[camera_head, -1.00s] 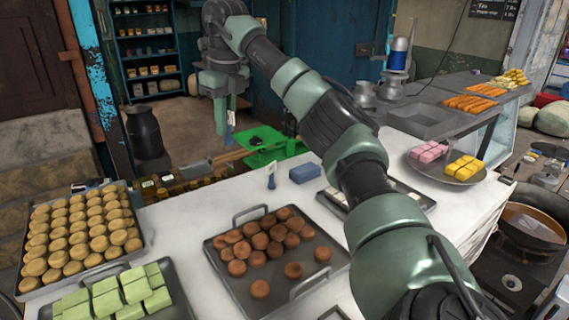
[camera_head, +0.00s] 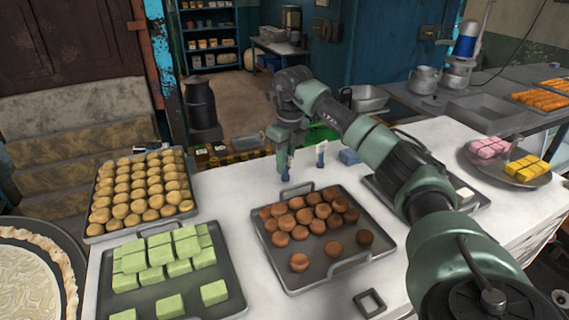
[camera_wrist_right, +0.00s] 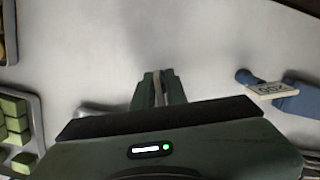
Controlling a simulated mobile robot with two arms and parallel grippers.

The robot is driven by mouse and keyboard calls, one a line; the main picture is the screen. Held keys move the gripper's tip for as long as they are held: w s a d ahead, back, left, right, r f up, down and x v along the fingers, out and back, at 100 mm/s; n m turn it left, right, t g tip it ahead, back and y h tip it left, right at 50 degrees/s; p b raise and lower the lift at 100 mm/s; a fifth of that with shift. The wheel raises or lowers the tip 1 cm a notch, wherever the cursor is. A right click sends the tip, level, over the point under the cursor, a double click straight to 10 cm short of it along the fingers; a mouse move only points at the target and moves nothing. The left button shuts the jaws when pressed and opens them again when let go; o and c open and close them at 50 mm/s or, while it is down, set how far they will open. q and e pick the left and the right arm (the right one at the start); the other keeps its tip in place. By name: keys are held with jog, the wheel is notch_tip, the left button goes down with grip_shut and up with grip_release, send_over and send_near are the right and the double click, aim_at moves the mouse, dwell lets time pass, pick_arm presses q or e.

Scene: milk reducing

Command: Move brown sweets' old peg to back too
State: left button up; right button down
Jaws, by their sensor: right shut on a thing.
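The brown sweets (camera_head: 310,215) lie on a dark metal tray (camera_head: 335,268) in the middle of the white table. In the right wrist view, a thin pale edge shows between the gripper's fingers (camera_wrist_right: 159,88); the rest is hidden. A second blue peg (camera_head: 320,160) with a white card stands to the right of it. In the right wrist view, its card (camera_wrist_right: 271,90) seems to read 200. My left gripper is out of view.
Green sweets (camera_head: 175,250) and round tan sweets (camera_head: 140,190) fill trays to the left. A plate of pink and yellow sweets (camera_head: 527,168) is at the right. Bare table lies between the trays.

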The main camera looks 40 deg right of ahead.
jog(key=shift+f, duration=0.6)
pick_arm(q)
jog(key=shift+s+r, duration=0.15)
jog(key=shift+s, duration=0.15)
pick_arm(e)
jog(key=c, duration=1.4)
grip_release()
jog(key=shift+c, duration=0.2)
jog(key=shift+r, duration=0.1)
